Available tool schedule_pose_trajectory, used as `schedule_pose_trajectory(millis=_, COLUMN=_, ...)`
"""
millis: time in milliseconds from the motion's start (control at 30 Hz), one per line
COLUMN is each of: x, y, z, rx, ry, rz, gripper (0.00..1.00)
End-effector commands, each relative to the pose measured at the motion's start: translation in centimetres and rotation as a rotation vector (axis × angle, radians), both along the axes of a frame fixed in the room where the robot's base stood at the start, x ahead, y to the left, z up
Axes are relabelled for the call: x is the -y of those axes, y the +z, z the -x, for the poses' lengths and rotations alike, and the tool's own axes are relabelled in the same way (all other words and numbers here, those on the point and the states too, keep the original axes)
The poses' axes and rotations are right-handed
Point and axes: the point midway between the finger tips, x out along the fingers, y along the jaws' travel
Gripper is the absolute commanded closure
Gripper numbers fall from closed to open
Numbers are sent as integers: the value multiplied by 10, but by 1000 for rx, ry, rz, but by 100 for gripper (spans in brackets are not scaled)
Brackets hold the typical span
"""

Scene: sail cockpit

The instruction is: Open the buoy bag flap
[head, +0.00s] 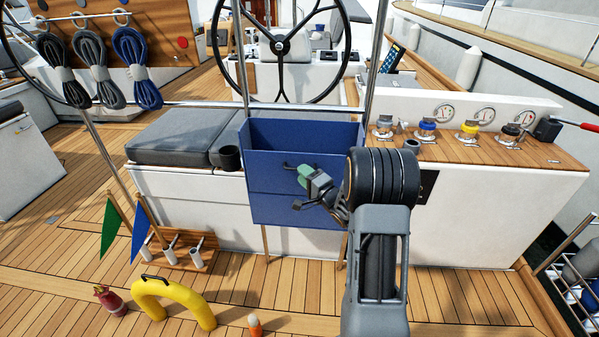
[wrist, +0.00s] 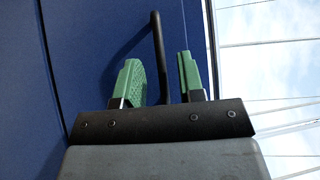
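The blue buoy bag (head: 268,205) hangs on the rail in front of the white cockpit seat. Its top shows a dark blue recess, and a seam crosses its front. A thin black handle (head: 290,165) sticks out from the front panel; it also shows in the wrist view (wrist: 158,50). My gripper (head: 308,174) is at the bag's front, by the handle. In the wrist view, my gripper's green fingers (wrist: 161,80) are apart, with the handle bar between them. I see a gap on both sides of the bar. Part of the handle is hidden behind the gripper in the head view.
A grey cushion (head: 185,137) and a dark cup holder (head: 230,158) lie left of the bag. A steel rail (head: 200,106) runs above it. A yellow horseshoe buoy (head: 190,293) and flags (head: 110,227) stand on the deck at left. A winch console (head: 470,150) is at right.

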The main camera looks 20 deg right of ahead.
Motion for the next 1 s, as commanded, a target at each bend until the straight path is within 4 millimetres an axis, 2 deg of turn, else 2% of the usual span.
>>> schedule_pose_trajectory(millis=100, x=-4, y=2, z=-13, rx=1, ry=1, rz=2, gripper=64)
schedule_pose_trajectory(millis=233, x=-6, y=2, z=-21, rx=0, ry=0, rz=2, gripper=64)
schedule_pose_trajectory(millis=633, x=-7, y=4, z=-25, rx=-1, ry=-1, rz=1, gripper=64)
schedule_pose_trajectory(millis=1000, x=-7, y=3, z=-25, rx=-1, ry=-1, rz=1, gripper=99)
